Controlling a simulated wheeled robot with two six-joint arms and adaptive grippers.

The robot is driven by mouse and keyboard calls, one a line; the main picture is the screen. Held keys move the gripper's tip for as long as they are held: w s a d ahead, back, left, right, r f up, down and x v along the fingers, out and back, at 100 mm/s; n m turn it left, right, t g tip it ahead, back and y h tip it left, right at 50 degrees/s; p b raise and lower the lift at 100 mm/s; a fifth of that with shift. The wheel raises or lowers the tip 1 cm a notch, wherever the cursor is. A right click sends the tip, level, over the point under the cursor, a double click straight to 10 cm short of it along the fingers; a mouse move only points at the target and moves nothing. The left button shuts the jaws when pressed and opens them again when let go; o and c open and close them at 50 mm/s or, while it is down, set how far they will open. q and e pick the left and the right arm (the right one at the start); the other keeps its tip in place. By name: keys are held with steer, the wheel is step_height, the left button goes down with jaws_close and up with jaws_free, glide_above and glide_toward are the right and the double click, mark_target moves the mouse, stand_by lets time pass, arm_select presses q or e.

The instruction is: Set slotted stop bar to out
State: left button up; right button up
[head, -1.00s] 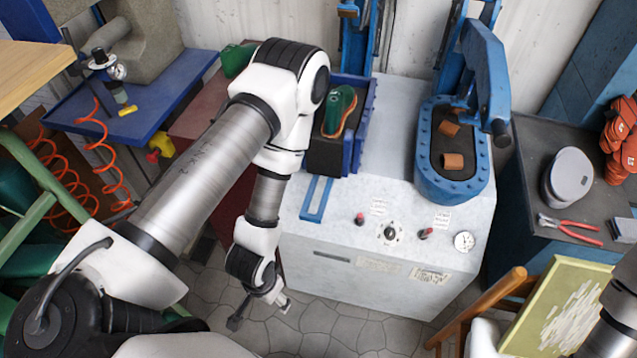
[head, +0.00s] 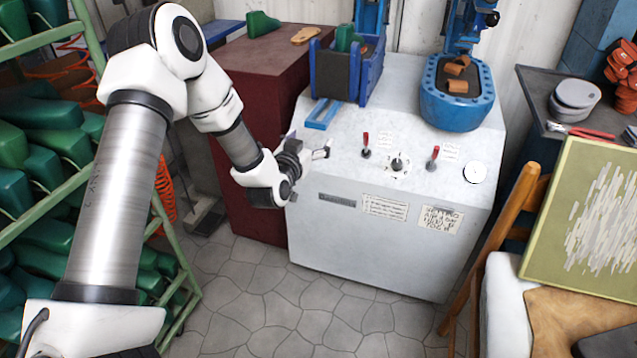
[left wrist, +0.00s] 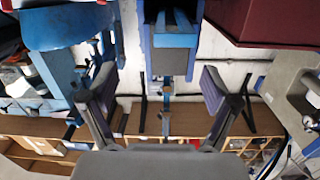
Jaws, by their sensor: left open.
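The slotted stop bar (head: 322,114) is a flat blue bar with a long slot. It lies on the white machine top, sticking out toward the front from the blue-walled box (head: 368,80). My left gripper (head: 312,145) is open with nothing between its fingers, close to the machine's front left top edge and just in front of the bar's near end. In the left wrist view the open fingers (left wrist: 160,90) stand wide apart, with blue parts beyond them; I cannot separate the bar there. My right gripper is not in view.
Red-handled levers (head: 366,142) and a dial stand right of the bar on the white machine (head: 400,185). A blue press basin (head: 457,110) is farther right. A maroon cabinet (head: 262,80) is on the left, and a wooden chair (head: 500,240) at front right.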

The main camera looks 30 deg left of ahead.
mark_target(315, 126)
arm_select(q)
steer(key=shift+n+t+y, duration=0.3)
steer(key=shift+n+y, duration=0.1)
steer(key=w+a+b, duration=0.1)
steer(key=w, duration=0.1)
steer(key=w+a+f+b, duration=0.1)
steer(key=w, duration=0.2)
steer(key=w+a+b, duration=0.1)
steer(key=w, duration=0.1)
steer(key=shift+w+a+f, duration=0.15)
steer(key=shift+w+a, duration=0.25)
steer(key=shift+w, duration=0.4)
jaws_close()
steer(key=shift+s, duration=0.1)
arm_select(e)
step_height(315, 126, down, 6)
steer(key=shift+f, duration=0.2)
